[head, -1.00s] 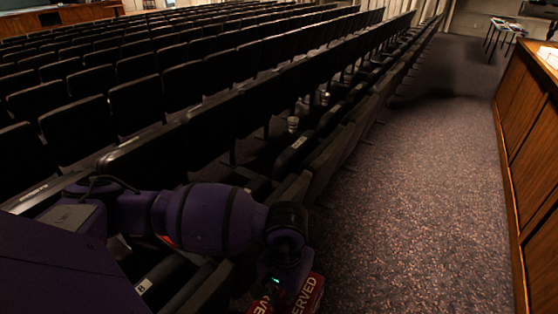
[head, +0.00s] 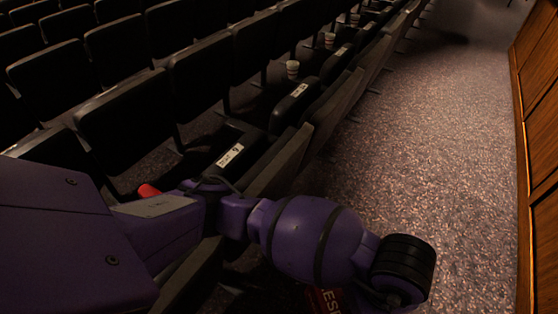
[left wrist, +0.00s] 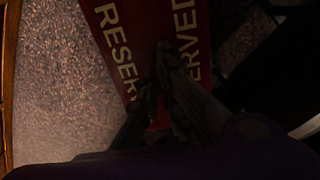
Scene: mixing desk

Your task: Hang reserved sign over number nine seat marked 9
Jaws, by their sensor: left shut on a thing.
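The red reserved sign (left wrist: 112,35) with pale lettering is held in my left gripper (left wrist: 156,75), whose dark fingers are shut on it in the left wrist view. The sign looks folded into two panels with lettering on both. In the head view only a corner of the sign (head: 326,301) shows at the bottom edge, below my purple left arm. A seat with a white label (head: 230,155) is just beyond that arm; its digit looks like a 9 but is small. The sign is apart from this label, nearer the aisle. My right gripper is not in view.
Rows of dark seats fill the left. Another labelled armrest (head: 299,90) is farther along, with paper cups (head: 292,69) near the seats. A small red thing (head: 148,190) shows behind my arm. The carpeted aisle (head: 440,150) is clear; a wooden panel (head: 538,120) bounds it at right.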

